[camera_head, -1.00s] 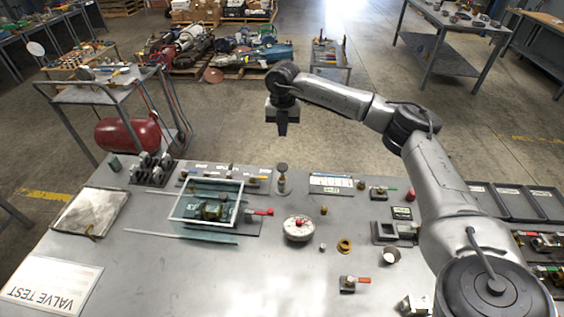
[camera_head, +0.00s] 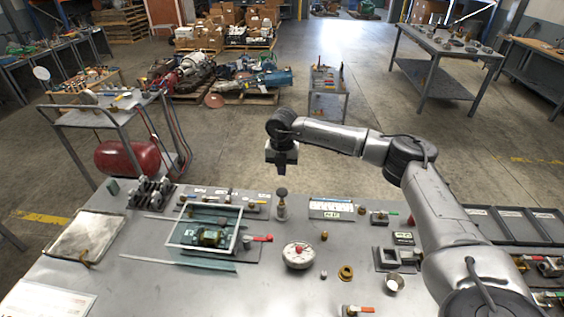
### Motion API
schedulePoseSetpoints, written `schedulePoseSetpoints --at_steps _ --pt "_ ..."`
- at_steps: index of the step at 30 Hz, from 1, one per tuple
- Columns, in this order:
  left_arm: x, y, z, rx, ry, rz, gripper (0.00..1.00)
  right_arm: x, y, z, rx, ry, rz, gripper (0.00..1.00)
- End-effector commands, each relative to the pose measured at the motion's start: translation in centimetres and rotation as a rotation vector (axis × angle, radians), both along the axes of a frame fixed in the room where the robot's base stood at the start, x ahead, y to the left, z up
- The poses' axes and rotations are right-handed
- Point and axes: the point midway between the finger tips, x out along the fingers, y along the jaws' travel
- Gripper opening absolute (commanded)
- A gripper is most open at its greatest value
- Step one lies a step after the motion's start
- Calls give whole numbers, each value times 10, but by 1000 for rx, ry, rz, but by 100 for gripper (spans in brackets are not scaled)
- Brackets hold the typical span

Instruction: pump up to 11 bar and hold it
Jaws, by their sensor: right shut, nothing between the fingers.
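My right gripper (camera_head: 282,170) is shut and empty. It points down in the air above the back edge of the steel bench. Below it in the picture stands a small post with a dark round knob (camera_head: 282,203), apart from the fingers. A round white gauge (camera_head: 299,255) with a red centre lies on the bench. A valve (camera_head: 211,237) sits behind a clear framed shield (camera_head: 237,243), with a red handle (camera_head: 262,238) at its right. The gauge's reading is too small to tell. No pump is clearly identifiable. My left gripper is out of view.
A red tank (camera_head: 128,157) sits under a cart at the left. A metal tray (camera_head: 87,238) lies at the bench's left. Brass fittings (camera_head: 345,272), a white label board (camera_head: 332,208) and dark bins (camera_head: 512,222) occupy the right. The bench front is largely clear.

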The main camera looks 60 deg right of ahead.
Motion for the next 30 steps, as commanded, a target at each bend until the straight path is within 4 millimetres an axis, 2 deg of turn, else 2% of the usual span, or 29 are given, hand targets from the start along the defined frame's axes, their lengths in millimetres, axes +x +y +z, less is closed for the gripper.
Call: schedulePoseSetpoints --at_steps 1,6,13,21,30 --pt "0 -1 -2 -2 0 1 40 0 0 -11 0 2 0 0" --pt "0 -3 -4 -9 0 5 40 0 0 -41 0 1 1 0" --pt "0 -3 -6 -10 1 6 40 0 0 -69 0 1 1 0" --pt "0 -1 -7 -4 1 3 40 1 -1 -82 0 -1 0 0" --pt "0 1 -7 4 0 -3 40 1 -1 -82 0 -1 0 0"
